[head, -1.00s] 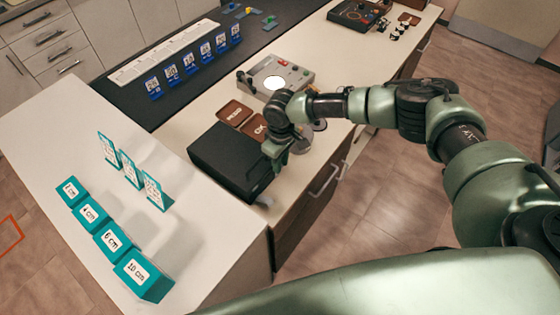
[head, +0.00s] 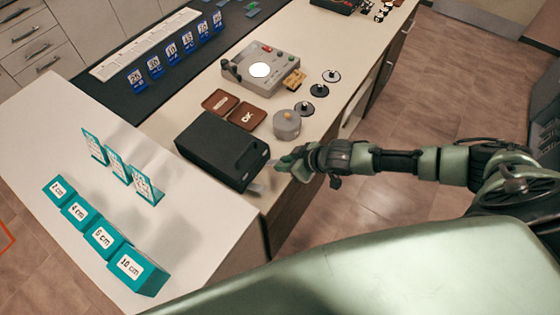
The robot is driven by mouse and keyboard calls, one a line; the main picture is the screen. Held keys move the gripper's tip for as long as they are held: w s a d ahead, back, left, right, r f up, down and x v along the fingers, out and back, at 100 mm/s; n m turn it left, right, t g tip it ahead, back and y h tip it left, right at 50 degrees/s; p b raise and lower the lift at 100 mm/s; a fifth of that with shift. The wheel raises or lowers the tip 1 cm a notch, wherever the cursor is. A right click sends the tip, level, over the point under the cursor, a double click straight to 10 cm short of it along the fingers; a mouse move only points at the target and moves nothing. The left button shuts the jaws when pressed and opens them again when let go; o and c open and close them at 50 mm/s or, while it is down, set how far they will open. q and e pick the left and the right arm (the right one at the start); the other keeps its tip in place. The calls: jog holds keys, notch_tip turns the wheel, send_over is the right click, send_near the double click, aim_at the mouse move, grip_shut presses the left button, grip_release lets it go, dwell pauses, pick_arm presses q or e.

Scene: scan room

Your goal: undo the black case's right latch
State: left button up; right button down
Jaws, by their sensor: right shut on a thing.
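The black case (head: 218,146) lies closed on the white counter near its front edge. Its front side faces the lower right, and small latch details on that side are hard to make out. My right gripper (head: 272,164) is at the right end of that front side, its fingers shut on a small part there, seemingly the right latch. The fingers hide the latch, so its position cannot be told. My left gripper is not in view.
A grey round weight (head: 287,125) stands close behind the case's right end. Two brown trays (head: 246,116) lie behind the case, by a grey device (head: 262,70). Teal blocks (head: 138,272) and teal cards stand on the left.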

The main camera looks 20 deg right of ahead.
jog(key=shift+s+d+f+t+y+b, duration=0.15)
jog(key=shift+s+f+t+y+b, duration=0.1)
jog(key=shift+f+t+b, duration=0.25)
jog(key=shift+s+d+f+t+y+b, duration=0.1)
jog(key=shift+f+t+y+b, duration=0.15)
jog(key=shift+b, duration=0.3)
jog(key=shift+t+b, duration=0.35)
jog(key=shift+b, duration=0.1)
jog(key=c, duration=1.2)
grip_release()
jog(key=shift+c, duration=0.2)
jog(key=b+v, duration=0.1)
jog(key=v, duration=0.6)
jog(key=shift+s+d, duration=0.3)
jog(key=shift+r, duration=0.1)
